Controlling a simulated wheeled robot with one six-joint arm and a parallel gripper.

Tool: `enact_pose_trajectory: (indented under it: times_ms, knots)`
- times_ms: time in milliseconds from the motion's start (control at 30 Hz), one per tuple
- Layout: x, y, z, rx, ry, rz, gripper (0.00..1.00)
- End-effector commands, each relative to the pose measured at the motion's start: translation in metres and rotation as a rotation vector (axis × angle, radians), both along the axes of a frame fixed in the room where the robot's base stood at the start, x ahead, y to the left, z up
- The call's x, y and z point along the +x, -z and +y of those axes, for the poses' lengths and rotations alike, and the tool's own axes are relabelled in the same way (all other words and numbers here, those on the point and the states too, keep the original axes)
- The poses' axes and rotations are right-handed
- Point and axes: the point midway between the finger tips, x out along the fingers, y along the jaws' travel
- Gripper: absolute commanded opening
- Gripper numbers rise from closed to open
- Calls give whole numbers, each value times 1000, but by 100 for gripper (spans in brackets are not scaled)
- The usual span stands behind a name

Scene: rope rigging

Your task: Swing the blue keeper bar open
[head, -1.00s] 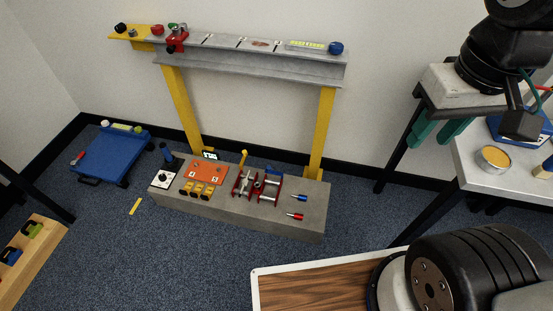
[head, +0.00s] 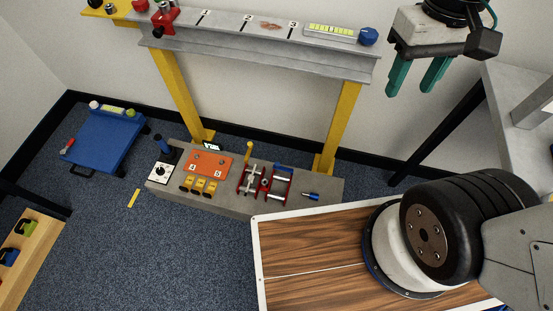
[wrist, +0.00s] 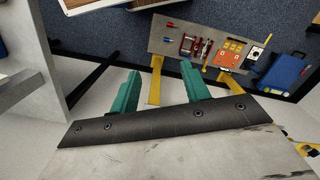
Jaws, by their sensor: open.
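The blue keeper bar (head: 283,167) is small and seems to lie across the far end of a red-framed fixture (head: 265,184), which has silver parts. The fixture stands on the low grey concrete block (head: 225,202). I cannot make out the bar's hinge or latch. In the wrist view the fixture (wrist: 190,46) is small and upside down, far beyond the fingers. My gripper (head: 416,76) hangs at the upper right in the head view, open and empty, well apart from the block. Its two teal fingers also show in the wrist view (wrist: 160,90).
A yellow-legged steel beam (head: 250,52) stands behind the block, carrying a red clamp (head: 165,17). A yellow lever (head: 248,152), an orange panel (head: 208,164) and a blue-ended pin (head: 311,196) are on the block. A blue trolley (head: 103,140) stands left. Carpet at front left is mostly clear.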

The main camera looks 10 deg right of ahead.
Motion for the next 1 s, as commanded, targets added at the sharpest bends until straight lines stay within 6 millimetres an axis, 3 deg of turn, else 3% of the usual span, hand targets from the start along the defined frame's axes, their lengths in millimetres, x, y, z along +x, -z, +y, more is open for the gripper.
enact_pose_trajectory:
  times_ms: [267,567,767,1000]
  knots:
    - [62,49,19,-14,-60,191,46]
    - [134,131,48,-31,-124,300,46]
    - [175,207,71,-40,-165,342,46]
    - [209,319,97,-49,-212,365,46]
